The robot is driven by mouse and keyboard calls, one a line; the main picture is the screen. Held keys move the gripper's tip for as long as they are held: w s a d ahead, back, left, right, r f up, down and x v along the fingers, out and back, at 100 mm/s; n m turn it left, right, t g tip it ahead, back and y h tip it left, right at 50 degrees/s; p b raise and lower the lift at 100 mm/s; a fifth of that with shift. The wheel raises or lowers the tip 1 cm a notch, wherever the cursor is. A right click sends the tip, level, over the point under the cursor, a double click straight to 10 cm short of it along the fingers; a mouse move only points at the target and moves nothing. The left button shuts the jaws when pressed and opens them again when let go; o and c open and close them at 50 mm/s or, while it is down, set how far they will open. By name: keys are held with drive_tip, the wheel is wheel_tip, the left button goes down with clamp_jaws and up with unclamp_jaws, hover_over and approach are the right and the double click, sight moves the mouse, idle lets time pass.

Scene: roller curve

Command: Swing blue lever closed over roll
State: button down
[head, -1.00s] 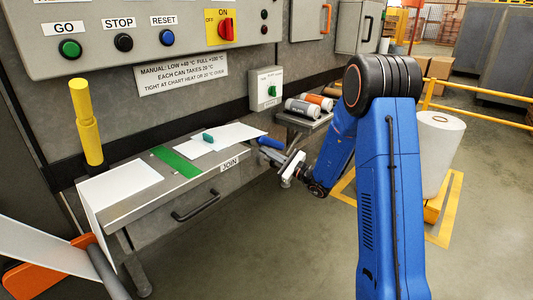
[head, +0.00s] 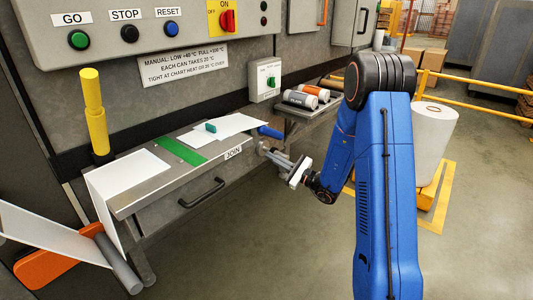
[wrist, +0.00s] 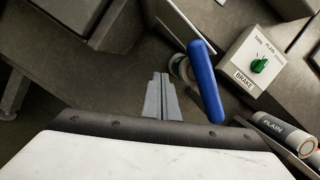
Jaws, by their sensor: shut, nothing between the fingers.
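The blue lever (head: 269,131) sticks out at the right end of the table marked JOIN. In the wrist view the blue lever (wrist: 206,82) stands long and slightly tilted, just right of my gripper (wrist: 158,78). My gripper is shut and empty, with a visible gap between it and the lever in that view. In the head view my gripper (head: 264,150) is just below the lever. A grey round part (wrist: 180,68) sits beside the lever; I cannot tell whether it is the roll.
The BRAKE box (wrist: 257,62) with a green knob is right of the lever. Cans (head: 298,99) lie on a shelf behind. A large white roll (head: 427,135) stands at right. A drawer handle (head: 202,194) juts from the table front. Floor in front is clear.

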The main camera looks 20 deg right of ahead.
drive_tip(key=shift+s+d+f, duration=0.15)
drive_tip(key=shift+s+d, duration=0.2)
drive_tip(key=shift+s, duration=0.3)
drive_tip(key=shift+s+d+f, duration=0.15)
drive_tip(key=shift+s+d, duration=0.2)
drive_tip(key=shift+s, duration=0.3)
drive_tip(key=shift+s+d+f, duration=0.15)
drive_tip(key=shift+s+d, duration=0.2)
drive_tip(key=shift+s, duration=0.3)
